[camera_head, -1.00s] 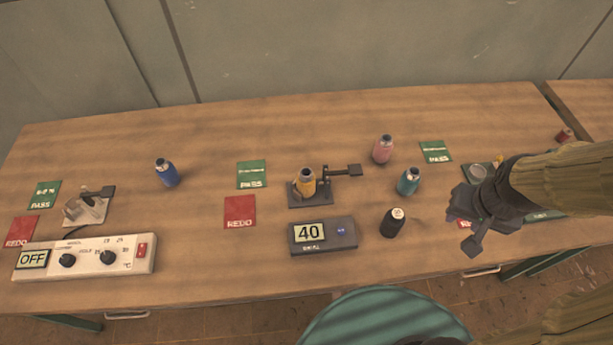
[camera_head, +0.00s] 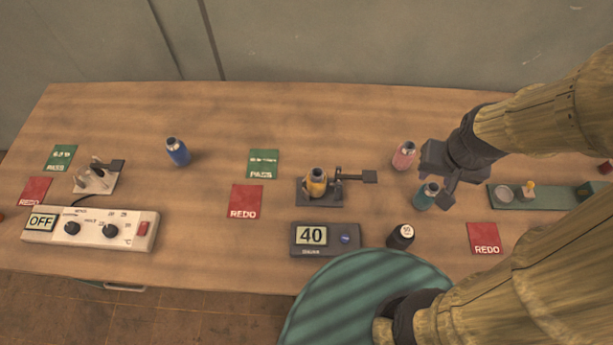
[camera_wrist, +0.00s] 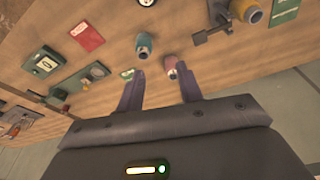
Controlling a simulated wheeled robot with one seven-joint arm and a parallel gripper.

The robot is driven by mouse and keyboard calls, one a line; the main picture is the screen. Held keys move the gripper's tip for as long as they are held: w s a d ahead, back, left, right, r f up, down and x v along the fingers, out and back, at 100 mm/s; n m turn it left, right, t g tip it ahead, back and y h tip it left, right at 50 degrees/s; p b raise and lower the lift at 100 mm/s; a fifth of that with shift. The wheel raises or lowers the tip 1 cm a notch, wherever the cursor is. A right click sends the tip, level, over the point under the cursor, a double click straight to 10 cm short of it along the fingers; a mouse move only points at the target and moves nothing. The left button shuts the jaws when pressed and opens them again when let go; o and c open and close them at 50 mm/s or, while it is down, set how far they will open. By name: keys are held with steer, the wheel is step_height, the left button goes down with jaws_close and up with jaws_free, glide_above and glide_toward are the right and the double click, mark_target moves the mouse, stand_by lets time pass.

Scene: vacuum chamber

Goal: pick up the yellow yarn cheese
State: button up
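The yellow yarn cheese (camera_head: 317,184) stands upright in a dark holder with a side lever (camera_head: 369,176), near the middle of the table. In the wrist view the yellow cheese (camera_wrist: 247,10) is at the top right, beyond the fingers. My gripper (camera_head: 437,178) is to the right of it, above the table near the pink and teal cheeses. In the wrist view my gripper (camera_wrist: 160,84) has its two fingers spread with nothing held between them. The pink cheese (camera_wrist: 171,66) shows between and beyond the fingertips.
The teal cheese (camera_head: 426,194), pink cheese (camera_head: 403,156) and black cheese (camera_head: 401,236) stand right of the holder. A meter reading 40 (camera_head: 325,239) lies in front of it. A red REDO card (camera_head: 245,201) and blue cheese (camera_head: 177,152) are left. A teal stool (camera_head: 340,295) stands in front.

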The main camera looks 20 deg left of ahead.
steer(key=shift+w+a, duration=0.1)
steer(key=shift+w, duration=0.1)
steer(key=shift+s, duration=0.1)
